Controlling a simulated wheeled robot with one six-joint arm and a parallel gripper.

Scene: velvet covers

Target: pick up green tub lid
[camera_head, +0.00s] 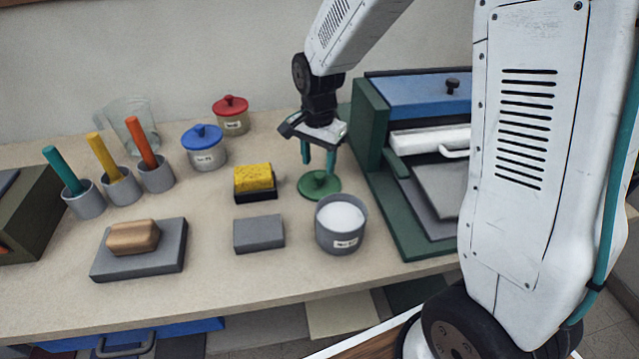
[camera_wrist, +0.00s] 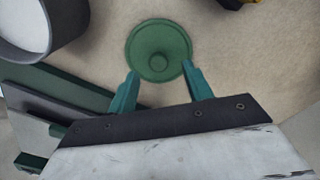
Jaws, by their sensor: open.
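The green tub lid (camera_head: 320,185) is a round disc with a small knob, lying flat on the beige counter behind the open grey tub (camera_head: 341,228) with white contents. It also shows in the wrist view (camera_wrist: 158,50), knob towards the camera. My gripper (camera_head: 319,163) hangs just above the lid with its two teal fingers apart. In the wrist view the gripper (camera_wrist: 160,75) has its fingertips near the lid's lower left and lower right edges. Nothing is held between them. Whether the fingertips touch the lid is unclear.
A yellow sponge (camera_head: 254,178) on a dark holder and a grey block (camera_head: 259,233) are left of the lid. The green-framed unit (camera_head: 373,140) stands close on the right. Tubs with blue (camera_head: 202,137) and red (camera_head: 231,105) lids stand behind left.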

